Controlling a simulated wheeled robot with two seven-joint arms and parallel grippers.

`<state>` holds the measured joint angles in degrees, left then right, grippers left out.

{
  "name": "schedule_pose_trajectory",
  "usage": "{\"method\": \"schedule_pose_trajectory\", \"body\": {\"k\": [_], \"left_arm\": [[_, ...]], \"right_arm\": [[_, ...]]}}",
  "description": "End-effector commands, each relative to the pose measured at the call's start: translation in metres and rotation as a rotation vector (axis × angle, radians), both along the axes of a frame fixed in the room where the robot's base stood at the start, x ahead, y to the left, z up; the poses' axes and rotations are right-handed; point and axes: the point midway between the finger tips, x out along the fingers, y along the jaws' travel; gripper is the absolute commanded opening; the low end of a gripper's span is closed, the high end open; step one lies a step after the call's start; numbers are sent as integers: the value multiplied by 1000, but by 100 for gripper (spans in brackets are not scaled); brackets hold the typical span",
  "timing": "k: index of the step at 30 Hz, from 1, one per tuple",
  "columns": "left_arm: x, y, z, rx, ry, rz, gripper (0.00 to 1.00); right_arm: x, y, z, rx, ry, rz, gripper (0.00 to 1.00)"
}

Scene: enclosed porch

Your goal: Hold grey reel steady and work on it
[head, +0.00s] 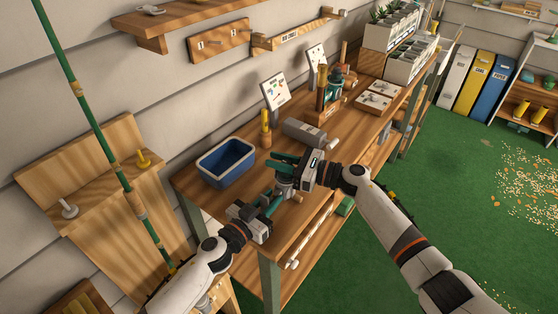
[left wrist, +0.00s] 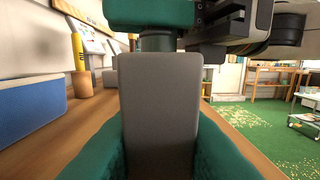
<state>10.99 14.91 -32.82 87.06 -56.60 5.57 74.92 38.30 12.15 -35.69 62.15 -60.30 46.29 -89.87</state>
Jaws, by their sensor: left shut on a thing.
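The grey reel (head: 286,187) stands near the workbench's front edge, between my two grippers. In the left wrist view its plain grey block-like body (left wrist: 160,110) fills the middle. My left gripper (head: 274,204) comes in low from the left. It is shut on this body, with one green finger on each side in the left wrist view. My right gripper (head: 286,163) is above it, reaching in from the right with green fingers over the reel's top. In the left wrist view, a green finger (left wrist: 150,14) crosses just above the reel's neck. Whether the right fingers grip it is hidden.
A blue bin (head: 226,162) stands left on the workbench (head: 205,197). A yellow-handled tool (head: 265,130) and a grey cylindrical item with a pale knob (head: 304,130) stand behind the reel. A green pole (head: 88,115) leans at the left. Green floor is open to the right.

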Motion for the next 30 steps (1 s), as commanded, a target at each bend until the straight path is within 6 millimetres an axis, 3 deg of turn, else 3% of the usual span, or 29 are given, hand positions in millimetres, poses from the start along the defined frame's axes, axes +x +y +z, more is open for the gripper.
{"method": "schedule_pose_trajectory", "body": {"k": [1, 4, 16, 30], "left_arm": [[0, 0, 0, -2, 1, 1, 0], [0, 0, 0, -1, 2, 1, 0], [0, 0, 0, -1, 1, 1, 0], [0, 0, 0, -1, 1, 1, 0]], "right_arm": [[1, -1, 0, 0, 0, -2, 29], [0, -1, 0, 0, 0, -2, 44], [-3, -10, -1, -2, 1, -3, 44], [-34, -95, -1, -2, 1, -2, 44]]}}
